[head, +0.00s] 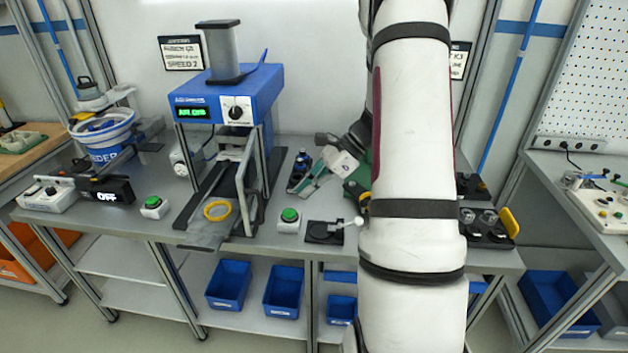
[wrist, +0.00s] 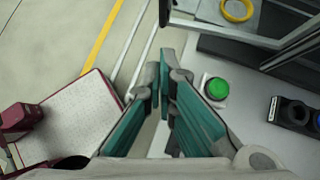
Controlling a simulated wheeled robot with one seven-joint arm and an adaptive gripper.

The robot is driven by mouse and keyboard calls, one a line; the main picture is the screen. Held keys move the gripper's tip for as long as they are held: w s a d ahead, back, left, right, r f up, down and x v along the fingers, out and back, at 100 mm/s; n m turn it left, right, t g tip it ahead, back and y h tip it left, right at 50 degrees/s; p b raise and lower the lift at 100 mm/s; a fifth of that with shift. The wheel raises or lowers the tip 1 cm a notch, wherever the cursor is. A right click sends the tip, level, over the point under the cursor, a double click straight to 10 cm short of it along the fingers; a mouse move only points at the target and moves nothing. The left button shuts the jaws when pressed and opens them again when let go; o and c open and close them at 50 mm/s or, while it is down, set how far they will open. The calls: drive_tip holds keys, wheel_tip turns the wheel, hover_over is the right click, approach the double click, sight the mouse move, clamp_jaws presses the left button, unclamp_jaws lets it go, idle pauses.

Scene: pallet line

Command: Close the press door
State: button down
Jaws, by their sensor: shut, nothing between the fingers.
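The press (head: 228,98) has a blue head with a lit green display and stands left of the middle of the bench. Its door (head: 247,185) looks like a clear panel in a thin grey frame, standing out from the right front of the press, so it appears open. The door frame also shows at the top of the wrist view (wrist: 225,35). My gripper (head: 298,192) is to the right of the door and apart from it, above the bench. In the wrist view its teal fingers (wrist: 165,75) are shut and empty, with the tips below the door frame.
A yellow ring (head: 217,210) lies on the plate at the press front. Green buttons (head: 289,215) (head: 153,202) stand on either side. A black fixture (head: 325,232) is near the bench's front edge. A feeder bowl (head: 101,130) is at the left. The floor in front is clear.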

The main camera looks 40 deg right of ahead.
drive_tip(key=w+a+f+p, duration=0.2)
drive_tip(key=w+a+f, duration=0.1)
drive_tip(key=a, duration=0.3)
drive_tip(key=shift+w+f, duration=0.25)
drive_tip(key=shift+w, duration=0.25)
drive_tip(key=shift+a, duration=0.1)
drive_tip(key=shift+w+a, duration=0.1)
